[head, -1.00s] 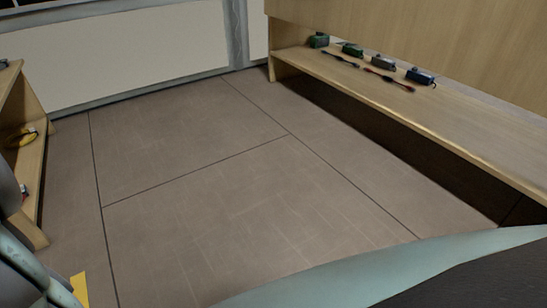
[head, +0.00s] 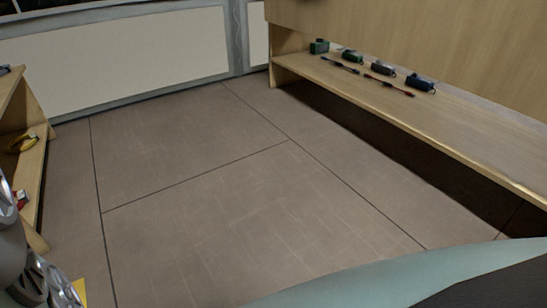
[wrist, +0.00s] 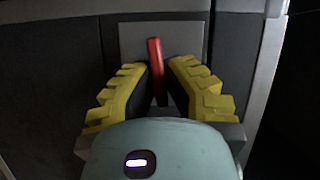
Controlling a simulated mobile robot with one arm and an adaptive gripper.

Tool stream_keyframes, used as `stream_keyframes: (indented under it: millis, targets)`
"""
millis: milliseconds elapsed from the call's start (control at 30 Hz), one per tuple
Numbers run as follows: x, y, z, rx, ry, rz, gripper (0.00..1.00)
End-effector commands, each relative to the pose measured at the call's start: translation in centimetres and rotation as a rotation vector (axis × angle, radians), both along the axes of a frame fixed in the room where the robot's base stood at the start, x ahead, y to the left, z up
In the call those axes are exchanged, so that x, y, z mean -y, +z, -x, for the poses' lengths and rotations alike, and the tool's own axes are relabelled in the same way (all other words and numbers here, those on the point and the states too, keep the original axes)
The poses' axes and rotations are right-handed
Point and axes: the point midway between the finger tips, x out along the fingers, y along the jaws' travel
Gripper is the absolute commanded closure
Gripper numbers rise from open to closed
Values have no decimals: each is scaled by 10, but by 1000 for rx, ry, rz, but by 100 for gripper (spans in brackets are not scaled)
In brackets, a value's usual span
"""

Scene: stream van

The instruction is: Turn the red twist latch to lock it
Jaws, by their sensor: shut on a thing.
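The red twist latch (wrist: 155,58) shows in the wrist view as a narrow red handle, nearly upright with a slight lean. It stands in front of a grey plate (wrist: 193,35) on a dark panel. My gripper (wrist: 161,72) is shut on the latch, with one yellow ridged finger on each side of it. The lower end of the handle is hidden low between the fingers. The latch does not show in the head view.
In the head view, a wooden bench (head: 470,137) on the right carries several small devices and cables. A wooden shelf unit (head: 35,160) stands at the left edge. The brown floor (head: 230,190) between them is clear. A metal edge (wrist: 264,75) runs right of the panel.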

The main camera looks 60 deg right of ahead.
Motion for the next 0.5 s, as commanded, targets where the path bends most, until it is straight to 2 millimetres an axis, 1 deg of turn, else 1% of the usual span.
stream_keyframes:
  millis: [200, 500]
  targets:
    - [1, -2, 0, -96, -2, -37, 100]
    - [1, -2, -1, -140, -4, -56, 100]
